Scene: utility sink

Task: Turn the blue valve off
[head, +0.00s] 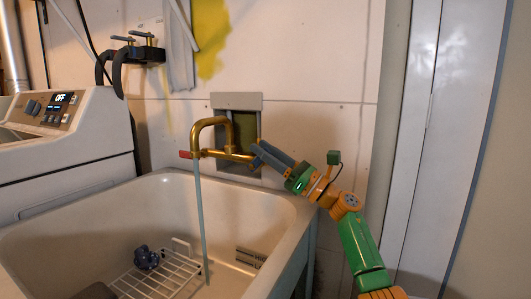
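The brass faucet (224,123) stands out from the wall above the sink, and a stream of water (201,220) falls from its spout. A red valve handle (186,155) is at its left end. At its right end, a small blue part (256,162) that looks like the blue valve shows beside my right gripper's fingertips and is mostly hidden by them. My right gripper (262,153) is at this end, its grey-blue fingers pointing left; I cannot tell whether they touch the valve or how far apart they are. My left gripper is not in view.
The deep utility sink (289,207) holds a wire rack (158,276) with a dark blue item (146,257) on it. A washing machine (62,145) stands at the left. A recessed wall box (253,101) is behind the faucet. Hose taps (138,50) are at upper left.

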